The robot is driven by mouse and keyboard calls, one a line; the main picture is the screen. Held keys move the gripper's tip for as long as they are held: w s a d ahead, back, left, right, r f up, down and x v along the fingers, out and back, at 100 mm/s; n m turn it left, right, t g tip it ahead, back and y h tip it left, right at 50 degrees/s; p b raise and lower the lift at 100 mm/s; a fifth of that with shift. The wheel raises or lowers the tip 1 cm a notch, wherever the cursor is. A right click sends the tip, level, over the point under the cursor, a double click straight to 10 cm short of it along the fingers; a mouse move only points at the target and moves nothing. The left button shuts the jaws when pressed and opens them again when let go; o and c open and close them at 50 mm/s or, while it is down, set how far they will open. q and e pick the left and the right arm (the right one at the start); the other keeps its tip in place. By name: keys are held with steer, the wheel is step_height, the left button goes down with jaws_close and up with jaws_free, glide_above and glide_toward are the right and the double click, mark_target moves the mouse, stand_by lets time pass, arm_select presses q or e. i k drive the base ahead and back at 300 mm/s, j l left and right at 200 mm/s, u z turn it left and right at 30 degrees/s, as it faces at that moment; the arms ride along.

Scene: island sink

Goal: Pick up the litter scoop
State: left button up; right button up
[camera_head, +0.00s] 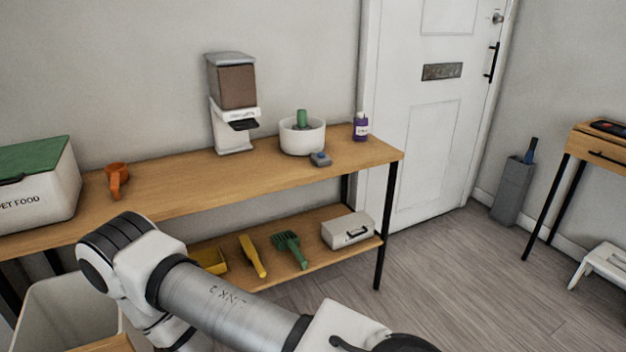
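The litter scoop appears to be the green slotted tool (289,248) lying on the lower shelf of the wooden table. It lies between a yellow brush-like tool and a small white case. One of my arms crosses the bottom of the view, in front of the lower shelf's left part. Neither of my grippers can be made out in the view, so their state does not show.
On the lower shelf are a yellow tool (251,256), a yellow dustpan-like piece (211,260) and a white case (348,230).

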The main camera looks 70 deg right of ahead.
mark_target(284, 240)
steer(key=z, duration=2)
steer(key=i+l+u, duration=0.2)
steer(key=i, duration=0.25)
steer(key=i+l+u, duration=0.2)
steer(key=i, duration=0.25)
steer(key=i+l+u, duration=0.25)
steer(key=i, duration=0.2)
